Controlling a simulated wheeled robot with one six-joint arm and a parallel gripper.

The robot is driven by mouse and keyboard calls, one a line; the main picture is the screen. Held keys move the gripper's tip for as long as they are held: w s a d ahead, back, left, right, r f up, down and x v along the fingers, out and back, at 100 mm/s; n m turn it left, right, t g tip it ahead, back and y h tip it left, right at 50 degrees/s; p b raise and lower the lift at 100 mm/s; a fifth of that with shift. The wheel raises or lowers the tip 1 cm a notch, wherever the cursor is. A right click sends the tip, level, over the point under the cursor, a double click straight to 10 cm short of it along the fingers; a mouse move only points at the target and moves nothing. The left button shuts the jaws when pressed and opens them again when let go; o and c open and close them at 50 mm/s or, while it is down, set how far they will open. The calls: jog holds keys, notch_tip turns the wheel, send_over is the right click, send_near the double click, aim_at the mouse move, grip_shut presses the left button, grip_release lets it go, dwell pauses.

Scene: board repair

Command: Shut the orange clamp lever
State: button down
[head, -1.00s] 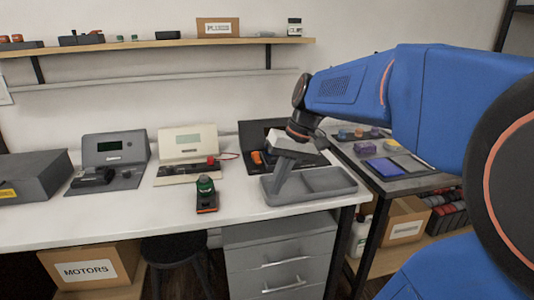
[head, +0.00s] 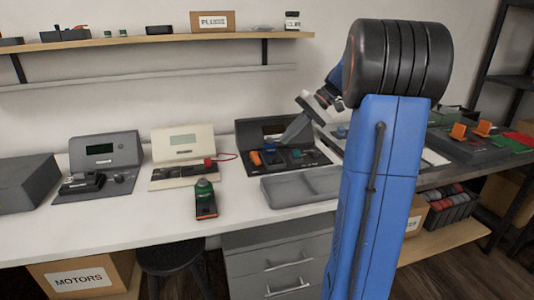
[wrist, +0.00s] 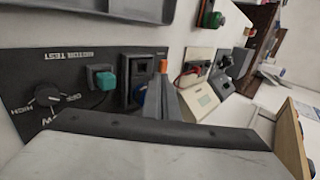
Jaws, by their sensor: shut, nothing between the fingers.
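The orange clamp lever (head: 255,158) stands up at the left side of the dark motor test station (head: 322,161) on the white bench. In the wrist view the lever (wrist: 163,66) shows just beyond my fingertips, beside a dark socket (wrist: 128,72). A blue part (wrist: 139,96) sits at the socket, partly hidden by my fingers. My gripper (head: 279,141) is above the station, near its back and to the right of the lever. In the wrist view its fingers (wrist: 160,84) are together and hold nothing. I cannot tell whether they touch the lever.
A teal button (wrist: 105,80) and a black knob (wrist: 47,95) are on the station's panel. A grey tray (head: 298,186) lies in front, and a green-topped device (head: 205,199) stands left of it. A cream meter (head: 182,153) stands to the left.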

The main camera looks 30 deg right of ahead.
aim_at(270, 160)
jog(key=shift+w+d, duration=0.4)
jog(key=shift+d, duration=0.3)
jog(key=x, duration=1)
jog(key=shift+a+r, duration=0.15)
